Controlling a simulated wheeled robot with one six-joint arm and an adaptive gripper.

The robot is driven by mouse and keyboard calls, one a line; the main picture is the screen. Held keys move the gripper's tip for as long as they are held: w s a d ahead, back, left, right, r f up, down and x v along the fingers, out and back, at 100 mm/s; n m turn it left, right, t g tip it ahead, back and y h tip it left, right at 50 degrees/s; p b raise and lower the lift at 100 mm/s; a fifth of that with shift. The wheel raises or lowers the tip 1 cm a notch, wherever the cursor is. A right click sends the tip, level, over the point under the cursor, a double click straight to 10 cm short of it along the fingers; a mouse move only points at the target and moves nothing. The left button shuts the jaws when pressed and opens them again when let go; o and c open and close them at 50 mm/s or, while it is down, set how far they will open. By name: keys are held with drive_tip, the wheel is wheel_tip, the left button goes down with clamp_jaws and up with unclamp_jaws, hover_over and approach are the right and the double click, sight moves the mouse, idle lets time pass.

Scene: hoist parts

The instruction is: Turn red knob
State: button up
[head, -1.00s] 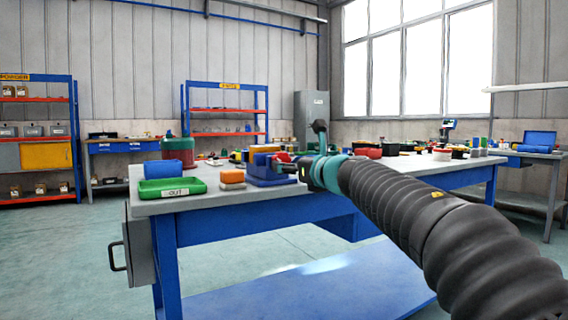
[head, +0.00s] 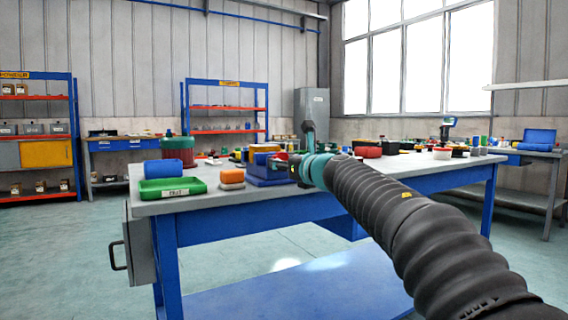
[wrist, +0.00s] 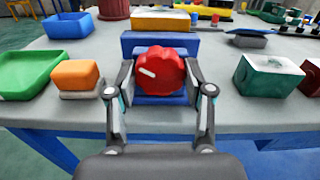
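The red knob (wrist: 162,72) is round with a lobed rim, on the front of a blue block (wrist: 160,43). Its white mark points left and slightly up in the wrist view. My gripper (wrist: 160,75) has one finger on each side of the knob, spread about as wide as it. The fingertips are very close to the rim; contact is not clear. In the head view my gripper (head: 292,167) is at the right side of the blue block (head: 262,176), and the knob is mostly hidden there.
An orange block (wrist: 76,73) and a green tray (wrist: 30,75) lie left of the fixture. A green-and-white block (wrist: 268,75) is close on the right. The grey table's (wrist: 225,112) front edge runs below my fingers. More parts stand behind.

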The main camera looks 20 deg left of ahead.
drive_tip(key=shift+r+m+p, duration=0.1)
drive_tip(key=shift+m+p, duration=0.2)
drive_tip(key=m+p, duration=0.2)
drive_tip(key=shift+r+m, duration=0.1)
drive_tip(key=shift+m, duration=0.2)
drive_tip(key=m+p, duration=0.3)
drive_tip(key=m, duration=0.1)
drive_tip(key=shift+m, duration=0.3)
drive_tip(key=m+p, duration=0.4)
drive_tip(key=m, duration=0.1)
drive_tip(key=shift+f+m+p, duration=0.2)
drive_tip(key=shift+m+p, duration=0.85)
drive_tip(key=shift+m, duration=0.85)
drive_tip(key=o, duration=1.2)
drive_tip(key=shift+c, duration=0.2)
